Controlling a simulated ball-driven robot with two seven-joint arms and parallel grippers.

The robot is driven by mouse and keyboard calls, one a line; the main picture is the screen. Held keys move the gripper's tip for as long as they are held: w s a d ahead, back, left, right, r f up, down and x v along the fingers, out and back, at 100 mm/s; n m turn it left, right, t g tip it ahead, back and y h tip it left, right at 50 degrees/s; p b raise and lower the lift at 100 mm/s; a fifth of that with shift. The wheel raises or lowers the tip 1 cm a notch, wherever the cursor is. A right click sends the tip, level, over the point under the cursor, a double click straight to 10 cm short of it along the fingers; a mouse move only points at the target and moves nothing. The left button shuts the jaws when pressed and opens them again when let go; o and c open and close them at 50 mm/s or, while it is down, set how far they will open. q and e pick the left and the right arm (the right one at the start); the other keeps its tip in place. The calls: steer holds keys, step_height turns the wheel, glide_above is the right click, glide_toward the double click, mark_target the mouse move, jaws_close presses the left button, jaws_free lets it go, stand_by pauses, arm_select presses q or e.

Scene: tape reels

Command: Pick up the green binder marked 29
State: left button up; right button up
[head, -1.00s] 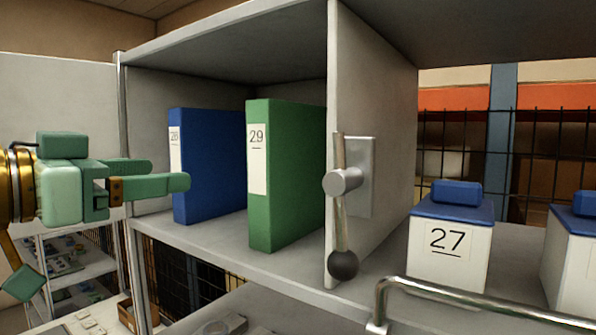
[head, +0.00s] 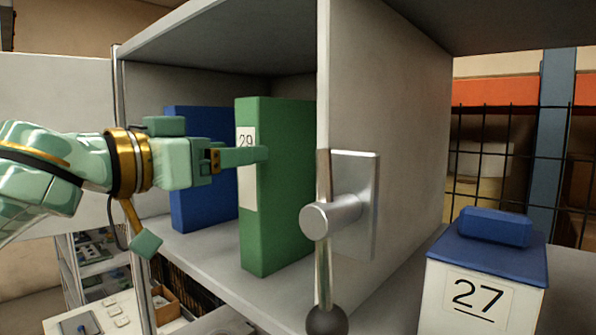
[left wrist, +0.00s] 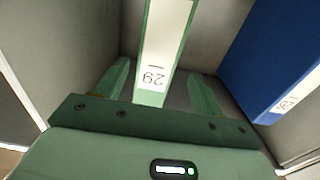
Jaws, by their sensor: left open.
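The green binder marked 29 (head: 280,200) stands upright on the shelf, its label on the spine facing out. My left gripper (head: 250,157) is open at its spine, with a finger in front of the label in the head view. In the left wrist view the spine of the green binder (left wrist: 165,45) lies between the two spread fingers of my left gripper (left wrist: 160,90), with a gap on each side. It is not gripped. My right gripper is not in view.
A blue binder (head: 200,210) stands left of the green one; it also shows in the left wrist view (left wrist: 275,55). A grey divider (head: 400,120) with a metal lever (head: 335,213) stands to the right. Beyond it is a white box marked 27 (head: 470,290) with a blue lid.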

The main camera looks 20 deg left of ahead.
mark_target(246, 140)
arm_select(q)
steer(key=w, duration=0.1)
steer(key=w+d+r+p, duration=0.1)
steer(key=w, duration=0.1)
steer(key=w+d+p, duration=0.1)
steer(key=shift+w+r, duration=0.15)
steer(key=shift+r, duration=0.1)
steer(key=p+x, duration=0.1)
steer(key=x, duration=0.1)
steer(key=shift+w+d+f, duration=0.2)
steer(key=shift+w, duration=0.05)
steer(key=shift+w+d+f, duration=0.1)
steer(key=shift+w+d, duration=0.05)
steer(key=shift+w, duration=0.15)
steer(key=shift+s, duration=0.1)
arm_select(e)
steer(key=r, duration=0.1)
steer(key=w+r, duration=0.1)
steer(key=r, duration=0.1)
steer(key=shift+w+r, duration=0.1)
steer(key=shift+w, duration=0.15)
